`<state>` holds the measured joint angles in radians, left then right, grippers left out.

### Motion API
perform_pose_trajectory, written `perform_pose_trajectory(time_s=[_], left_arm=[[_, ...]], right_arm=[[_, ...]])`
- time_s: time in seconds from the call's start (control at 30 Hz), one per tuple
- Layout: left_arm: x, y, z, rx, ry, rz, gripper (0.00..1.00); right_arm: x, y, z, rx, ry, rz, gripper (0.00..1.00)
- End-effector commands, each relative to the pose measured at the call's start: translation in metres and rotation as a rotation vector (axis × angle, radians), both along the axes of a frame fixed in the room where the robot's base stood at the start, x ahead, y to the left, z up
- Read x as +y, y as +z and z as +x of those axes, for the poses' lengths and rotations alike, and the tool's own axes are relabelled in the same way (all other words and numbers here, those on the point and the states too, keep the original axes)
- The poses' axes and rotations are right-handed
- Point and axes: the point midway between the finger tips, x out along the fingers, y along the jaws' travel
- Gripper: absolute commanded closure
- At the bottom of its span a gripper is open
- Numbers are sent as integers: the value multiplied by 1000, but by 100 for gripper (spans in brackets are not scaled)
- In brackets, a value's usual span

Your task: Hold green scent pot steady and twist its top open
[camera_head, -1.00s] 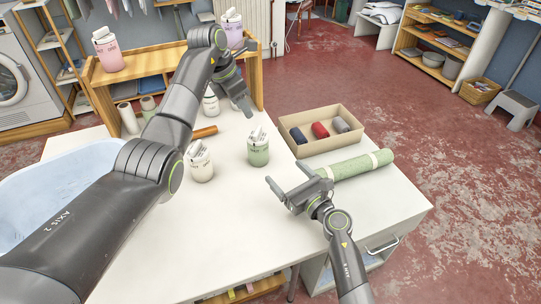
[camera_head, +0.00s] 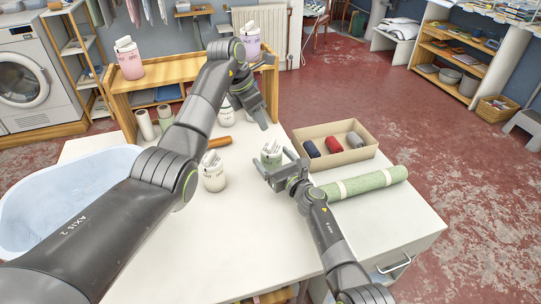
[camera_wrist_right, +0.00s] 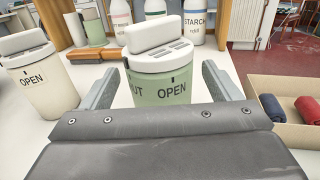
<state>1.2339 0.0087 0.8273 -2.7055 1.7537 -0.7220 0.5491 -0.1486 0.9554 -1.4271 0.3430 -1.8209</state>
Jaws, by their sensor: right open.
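The green scent pot (camera_head: 271,158) stands upright on the white table and has a white top. In the right wrist view the pot (camera_wrist_right: 160,88) shows a raised white block on a slotted white top (camera_wrist_right: 160,57). "OPEN" and part of another word ending in "UT" are printed on its green body, with a dark mark above "OPEN". My right gripper (camera_head: 274,166) is open, its fingers on either side of the pot's near part; contact is not clear. My left gripper (camera_head: 257,117) hangs above and behind the pot, pointing down; its jaw opening is unclear.
A cream pot (camera_head: 213,174) stands left of the green one. An open cardboard box (camera_head: 333,153) with rolls lies to the right, beside a green rolled cloth (camera_head: 362,186). A wooden shelf (camera_head: 158,91) stands behind. The table's front is clear.

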Motion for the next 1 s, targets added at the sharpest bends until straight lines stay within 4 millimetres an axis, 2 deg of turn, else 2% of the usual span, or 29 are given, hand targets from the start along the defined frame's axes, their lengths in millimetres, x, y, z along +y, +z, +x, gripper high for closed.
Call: perform_pose_trajectory(time_s=[0.3,0.7,1.0], left_arm=[[0,0,0,0,0,0,64],[0,0,0,0,0,0,64],[0,0,0,0,0,0,64]], right_arm=[[9,0,15,2,-1,0,17],[10,0,18,2,-2,-1,17],[10,0,17,1,-2,-2,56]])
